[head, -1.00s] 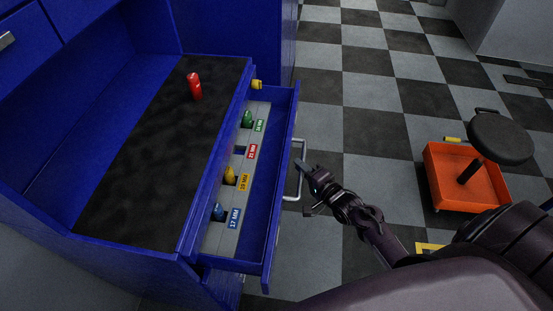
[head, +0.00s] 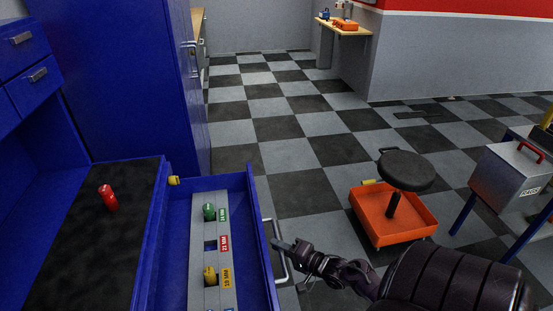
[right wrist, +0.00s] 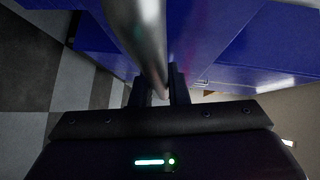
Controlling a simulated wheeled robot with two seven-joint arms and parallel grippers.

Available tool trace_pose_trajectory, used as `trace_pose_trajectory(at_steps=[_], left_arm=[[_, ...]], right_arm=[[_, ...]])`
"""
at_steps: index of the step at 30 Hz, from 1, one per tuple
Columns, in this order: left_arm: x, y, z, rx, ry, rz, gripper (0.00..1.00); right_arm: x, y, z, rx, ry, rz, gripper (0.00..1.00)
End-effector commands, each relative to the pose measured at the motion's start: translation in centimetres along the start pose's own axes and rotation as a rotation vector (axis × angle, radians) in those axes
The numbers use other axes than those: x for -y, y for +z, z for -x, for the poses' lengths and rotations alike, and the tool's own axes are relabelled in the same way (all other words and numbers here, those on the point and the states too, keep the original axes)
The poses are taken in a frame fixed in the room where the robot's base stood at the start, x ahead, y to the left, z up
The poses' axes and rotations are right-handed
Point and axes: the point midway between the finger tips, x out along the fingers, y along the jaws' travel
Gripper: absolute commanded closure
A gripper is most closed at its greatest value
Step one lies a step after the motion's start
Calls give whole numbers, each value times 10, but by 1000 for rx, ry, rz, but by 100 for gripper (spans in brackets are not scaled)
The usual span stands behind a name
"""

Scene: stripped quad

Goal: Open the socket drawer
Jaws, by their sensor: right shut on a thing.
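The blue socket drawer (head: 259,237) stands pulled out of the blue cabinet, to the right of the black worktop. Inside it a grey socket rail (head: 198,260) carries a green socket (head: 209,211) and a yellow socket (head: 210,275), with labelled slots; the slot by the red label looks empty. My right gripper (head: 280,246) is at the drawer's silver bar handle (head: 284,270), shut on it. In the right wrist view the bar handle (right wrist: 145,40) runs down between the two fingers. My left gripper is not in view.
A yellow object (head: 174,180) sits at the drawer's back corner. A stool with an orange tray (head: 372,222) and a grey box (head: 510,175) stand right. Checkered floor is open beyond the drawer.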

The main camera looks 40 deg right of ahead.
Motion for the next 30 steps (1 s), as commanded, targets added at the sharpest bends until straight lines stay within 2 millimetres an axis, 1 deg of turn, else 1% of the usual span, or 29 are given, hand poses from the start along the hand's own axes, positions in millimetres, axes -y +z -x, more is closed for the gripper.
trace_pose_trajectory(at_steps=[5,6,10,17,20,23,30], left_arm=[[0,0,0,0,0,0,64],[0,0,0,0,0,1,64],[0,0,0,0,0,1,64],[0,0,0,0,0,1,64],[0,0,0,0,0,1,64],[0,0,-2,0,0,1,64],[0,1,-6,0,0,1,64]], right_arm=[[0,-2,0,-4,0,3,100],[0,-2,0,-4,0,3,80],[0,-1,0,-3,0,2,64],[0,0,0,-1,0,1,64],[-1,0,3,-2,1,1,64],[-2,0,15,-1,1,0,64],[-2,0,57,-2,3,2,64]])
